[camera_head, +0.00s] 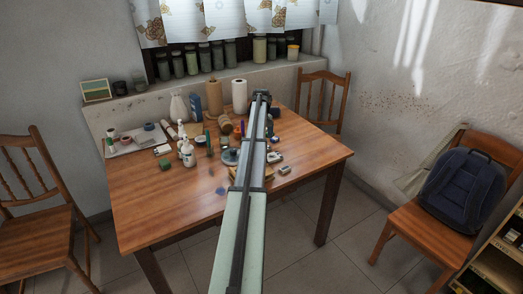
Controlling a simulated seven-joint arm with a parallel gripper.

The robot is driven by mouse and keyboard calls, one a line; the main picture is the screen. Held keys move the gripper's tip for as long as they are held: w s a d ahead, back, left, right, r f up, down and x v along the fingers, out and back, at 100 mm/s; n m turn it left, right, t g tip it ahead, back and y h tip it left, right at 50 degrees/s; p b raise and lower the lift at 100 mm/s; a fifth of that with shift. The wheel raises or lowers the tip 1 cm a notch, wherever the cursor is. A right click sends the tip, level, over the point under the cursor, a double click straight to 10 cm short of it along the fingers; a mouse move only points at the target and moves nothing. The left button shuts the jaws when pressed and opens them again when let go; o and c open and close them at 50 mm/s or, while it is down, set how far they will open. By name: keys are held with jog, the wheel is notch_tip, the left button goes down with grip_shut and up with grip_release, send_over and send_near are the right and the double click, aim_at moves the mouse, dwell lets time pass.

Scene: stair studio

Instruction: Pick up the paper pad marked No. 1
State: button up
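My arm reaches away over the wooden table (150,205). My gripper (262,95) is at its far end, near the back of the table, small and dark. I cannot tell whether its fingers are open or shut, or whether they hold anything. A small white pad-like thing (162,150) lies at the left of the table, by the front edge of a pale tray (125,149). My gripper is well to the right of it and apart from it. No "No. 1" marking can be read on anything. My arm hides part of the table's middle.
White bottles (187,153), a paper roll (239,97), a brown bottle (214,98) and several small items crowd the table's middle and back. The front of the table is mostly clear. Chairs stand left (35,205), behind (322,100) and right, where one holds a backpack (466,188).

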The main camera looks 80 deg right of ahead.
jog(key=shift+s+f, duration=0.15)
jog(key=shift+f, duration=2.4)
jog(key=shift+c, duration=0.4)
jog(key=c, duration=0.8)
jog(key=shift+r, duration=0.1)
